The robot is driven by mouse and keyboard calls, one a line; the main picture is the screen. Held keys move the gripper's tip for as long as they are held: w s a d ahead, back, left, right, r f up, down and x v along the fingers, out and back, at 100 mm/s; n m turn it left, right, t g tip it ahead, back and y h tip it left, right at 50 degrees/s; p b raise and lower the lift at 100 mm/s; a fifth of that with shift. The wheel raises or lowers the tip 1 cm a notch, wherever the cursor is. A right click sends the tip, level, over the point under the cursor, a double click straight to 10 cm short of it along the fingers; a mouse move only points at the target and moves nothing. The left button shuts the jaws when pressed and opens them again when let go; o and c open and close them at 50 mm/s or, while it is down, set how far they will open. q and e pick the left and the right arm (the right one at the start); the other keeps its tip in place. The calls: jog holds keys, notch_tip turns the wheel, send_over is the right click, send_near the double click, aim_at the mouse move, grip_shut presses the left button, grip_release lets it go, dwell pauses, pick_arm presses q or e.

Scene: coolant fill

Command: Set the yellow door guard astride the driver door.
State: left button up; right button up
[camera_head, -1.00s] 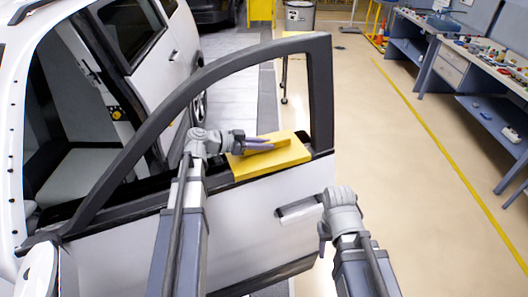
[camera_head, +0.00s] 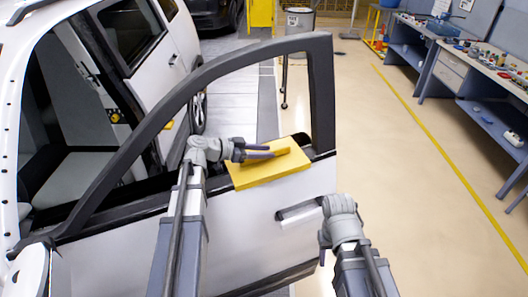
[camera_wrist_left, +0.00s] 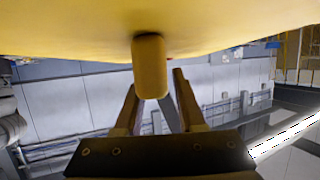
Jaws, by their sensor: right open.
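The yellow door guard (camera_head: 285,170) sits across the window sill of the open white driver door (camera_head: 200,250), near the door's rear end. Its upper face with a raised handle bar shows; its underside is hidden in the head view. My left gripper (camera_head: 268,151) is open at the end of the handle, fingers apart. In the left wrist view, the handle's end (camera_wrist_left: 150,68) hangs between the open fingertips (camera_wrist_left: 156,80), with a visible gap on the right side. My right gripper (camera_head: 322,250) is open and empty, low beside the outer door handle (camera_head: 300,211).
The door's black window frame (camera_head: 200,80) arches over my left arm. The white car body (camera_head: 12,150) stands at the left. Workbenches (camera_head: 440,65) with small parts stand at the far right. The floor right of the door is clear.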

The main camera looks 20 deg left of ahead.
pick_arm(q)
jog(key=shift+o, duration=0.6)
jog(key=shift+r, duration=0.1)
jog(key=shift+r+p, duration=0.25)
jog(key=shift+p, duration=0.1)
jog(key=shift+r+p, duration=0.5)
jog(key=v, duration=0.3)
jog(key=p+v, duration=0.1)
jog(key=v, duration=0.1)
jog(key=shift+s+a+p, duration=0.3)
jog(key=shift+a, duration=0.05)
jog(key=shift+s+a+r, duration=0.1)
jog(key=shift+s+a, duration=0.3)
jog(key=shift+a, duration=0.15)
